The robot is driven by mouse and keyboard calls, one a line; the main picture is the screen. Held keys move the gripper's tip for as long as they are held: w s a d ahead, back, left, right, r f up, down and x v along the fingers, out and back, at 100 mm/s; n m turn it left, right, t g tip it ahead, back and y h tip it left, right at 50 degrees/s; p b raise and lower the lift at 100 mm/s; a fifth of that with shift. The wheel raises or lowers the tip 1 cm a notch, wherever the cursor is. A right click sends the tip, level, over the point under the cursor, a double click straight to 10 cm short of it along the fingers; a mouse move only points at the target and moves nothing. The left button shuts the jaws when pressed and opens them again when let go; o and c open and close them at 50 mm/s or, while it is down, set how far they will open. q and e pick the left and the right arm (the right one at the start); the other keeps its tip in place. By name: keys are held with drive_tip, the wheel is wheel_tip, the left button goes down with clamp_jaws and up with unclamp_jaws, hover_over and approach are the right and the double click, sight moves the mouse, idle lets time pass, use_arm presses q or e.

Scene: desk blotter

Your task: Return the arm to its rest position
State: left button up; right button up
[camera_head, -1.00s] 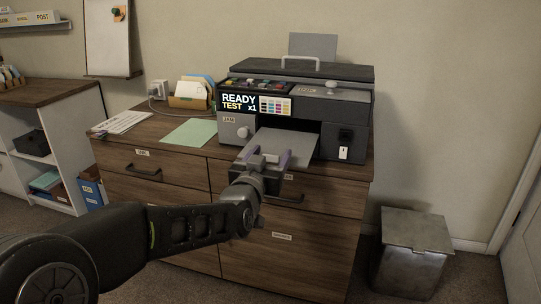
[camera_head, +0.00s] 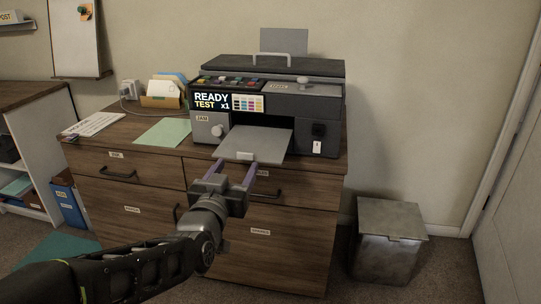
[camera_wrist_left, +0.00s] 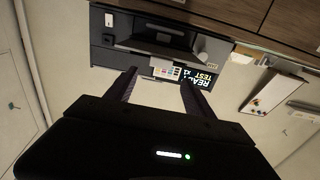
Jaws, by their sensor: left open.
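My left gripper (camera_head: 231,174) is open and empty, with its two purple fingers apart. It is in front of the cabinet (camera_head: 262,244), just below and in front of the printer's grey output tray (camera_head: 256,145). The printer (camera_head: 318,97) stands on the cabinet, and its screen reads READY TEST x1. In the left wrist view the gripper's fingers (camera_wrist_left: 160,88) show spread, with the printer (camera_wrist_left: 150,45) upside down beyond them and nothing between them. My right gripper is not in view.
A metal bin (camera_head: 388,240) stands on the floor at right. The floor between bin and door is clear.

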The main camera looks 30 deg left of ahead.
use_arm(q)
drive_tip(key=w+d+f+g+h, duration=0.1)
drive_tip(key=d+f+g+h, duration=0.2)
drive_tip(key=f, duration=0.8)
drive_tip(key=d+f+g+h, duration=0.1)
drive_tip(key=d+f+g, duration=0.1)
drive_tip(key=d+f, duration=0.6)
drive_tip(key=w+d+f+g+h, duration=0.1)
drive_tip(key=d+f+g+h, duration=0.15)
drive_tip(key=f, duration=1.05)
drive_tip(key=s+d+f+m+g+h, duration=0.15)
drive_tip(key=s+d+f+g, duration=0.25)
drive_tip(key=s+d+f, duration=0.6)
drive_tip(key=s+d+f+g+h, duration=0.2)
drive_tip(key=s+d+f+g, duration=0.2)
drive_tip(key=s+d+f, duration=0.6)
wheel_tip(320, 180, up, 30)
drive_tip(key=s+p, duration=0.2)
drive_tip(key=p, duration=2.9)
drive_tip(key=shift+s+a+g, duration=0.15)
drive_tip(key=shift+a+g, duration=0.2)
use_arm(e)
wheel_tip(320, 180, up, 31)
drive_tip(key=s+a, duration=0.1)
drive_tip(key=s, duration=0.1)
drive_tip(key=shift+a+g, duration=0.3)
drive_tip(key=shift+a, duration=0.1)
